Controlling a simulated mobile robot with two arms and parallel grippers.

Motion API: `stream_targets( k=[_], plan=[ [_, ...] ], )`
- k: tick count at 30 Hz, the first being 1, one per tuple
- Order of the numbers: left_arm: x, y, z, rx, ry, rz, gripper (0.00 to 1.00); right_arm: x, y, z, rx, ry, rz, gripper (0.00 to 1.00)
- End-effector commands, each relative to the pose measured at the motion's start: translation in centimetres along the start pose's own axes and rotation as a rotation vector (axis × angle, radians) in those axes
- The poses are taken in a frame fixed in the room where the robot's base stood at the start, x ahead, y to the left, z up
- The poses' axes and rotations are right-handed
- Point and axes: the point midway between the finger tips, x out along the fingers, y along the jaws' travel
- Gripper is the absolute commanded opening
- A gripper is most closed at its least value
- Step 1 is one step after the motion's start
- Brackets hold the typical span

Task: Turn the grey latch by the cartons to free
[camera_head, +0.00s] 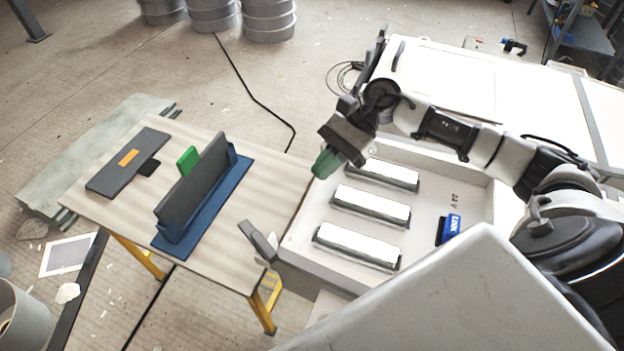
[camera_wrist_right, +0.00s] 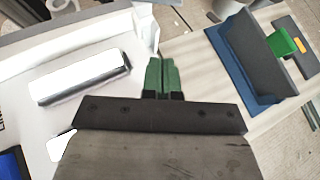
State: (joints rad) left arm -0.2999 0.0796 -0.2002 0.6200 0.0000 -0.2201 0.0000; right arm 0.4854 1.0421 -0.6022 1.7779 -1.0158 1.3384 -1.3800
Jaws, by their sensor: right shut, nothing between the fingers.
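A grey lever-like piece (camera_head: 257,240) sticks up at the near left corner of the white tray; I cannot tell for sure that it is the latch. A smaller dark grey handle (camera_head: 398,56) stands on the white surface behind my right arm. I make out no cartons. My right gripper (camera_head: 323,164) has green fingers, shut and empty, above the tray's left rim, apart from both grey pieces. In the right wrist view its fingertips (camera_wrist_right: 161,62) are together with nothing between them. My left gripper is not in view.
The open white tray (camera_head: 290,240) holds three white bars (camera_head: 371,205) and a blue block (camera_head: 450,229). The wooden table (camera_head: 225,235) bears a dark upright plate (camera_head: 195,187) on a blue base, a green piece (camera_head: 188,160), and a flat grey plate (camera_head: 112,175) with an orange patch.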

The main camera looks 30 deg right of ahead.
Motion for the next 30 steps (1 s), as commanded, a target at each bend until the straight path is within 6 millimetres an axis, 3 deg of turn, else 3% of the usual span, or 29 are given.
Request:
stream_targets(
  k=[5, 18, 24, 30],
  plan=[
    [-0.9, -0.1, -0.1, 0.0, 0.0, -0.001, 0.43, 2.0, 0.0, 0.2, 0.0, -0.003, 0.003, 0.0],
    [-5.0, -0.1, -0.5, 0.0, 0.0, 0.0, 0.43, 10.7, 0.1, 1.1, -0.001, -0.004, 0.003, 0.0],
    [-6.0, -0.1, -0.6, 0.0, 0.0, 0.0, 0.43, 12.7, 0.0, 1.9, -0.001, -0.001, 0.001, 0.0],
    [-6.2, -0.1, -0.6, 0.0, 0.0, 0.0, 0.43, 13.3, 0.0, 1.9, 0.0, 0.0, 0.001, 0.0]
  ],
)
